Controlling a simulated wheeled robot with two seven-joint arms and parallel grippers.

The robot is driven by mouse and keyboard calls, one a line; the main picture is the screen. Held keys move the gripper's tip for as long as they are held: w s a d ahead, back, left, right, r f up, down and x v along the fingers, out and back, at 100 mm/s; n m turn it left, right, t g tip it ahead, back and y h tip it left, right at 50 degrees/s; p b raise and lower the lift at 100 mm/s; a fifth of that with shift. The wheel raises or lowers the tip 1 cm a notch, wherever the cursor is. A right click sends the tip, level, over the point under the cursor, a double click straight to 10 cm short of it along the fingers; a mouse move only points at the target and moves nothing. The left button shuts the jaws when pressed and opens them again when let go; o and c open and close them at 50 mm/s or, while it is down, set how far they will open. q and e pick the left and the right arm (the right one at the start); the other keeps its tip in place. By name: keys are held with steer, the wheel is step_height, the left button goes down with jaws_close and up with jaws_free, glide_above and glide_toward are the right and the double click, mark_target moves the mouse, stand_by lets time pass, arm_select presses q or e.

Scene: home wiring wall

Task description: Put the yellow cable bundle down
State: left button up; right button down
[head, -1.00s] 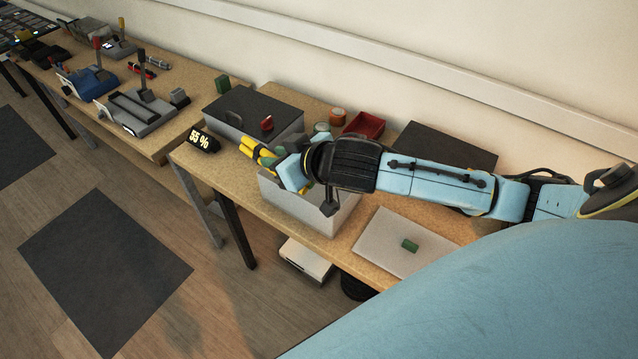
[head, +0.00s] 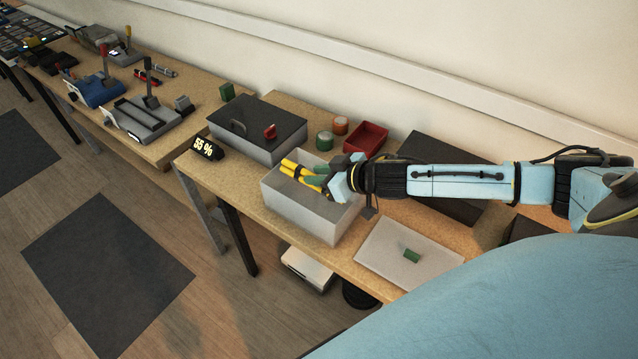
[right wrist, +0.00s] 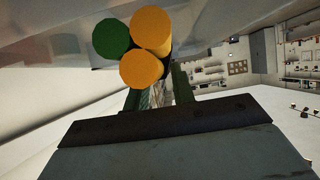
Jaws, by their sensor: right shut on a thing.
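The yellow cable bundle (head: 298,170) is a few yellow rods and a green one, with a dark band around them. My right gripper (head: 326,181) is shut on it, at the bundle's right end in the head view. The bundle lies over the opening of a light grey open box (head: 299,211). I cannot tell whether it touches the box's inside. In the right wrist view the bundle's round ends (right wrist: 139,48), one green and two yellow-orange, show beyond the fingers. My left gripper is not in view.
A dark-lidded box (head: 258,128) stands behind the grey box. A red tray (head: 366,138) and small green and orange pots are at the back. A pale plate (head: 385,255) with a green block (head: 412,256) lies at the right. A 55 % display (head: 207,148) is at the left edge.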

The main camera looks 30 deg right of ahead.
steer(key=shift+f, duration=1.3)
steer(key=shift+f+b, duration=0.4)
steer(key=shift+f, duration=0.25)
steer(key=c, duration=1.2)
jaws_free()
steer(key=shift+o, duration=0.2)
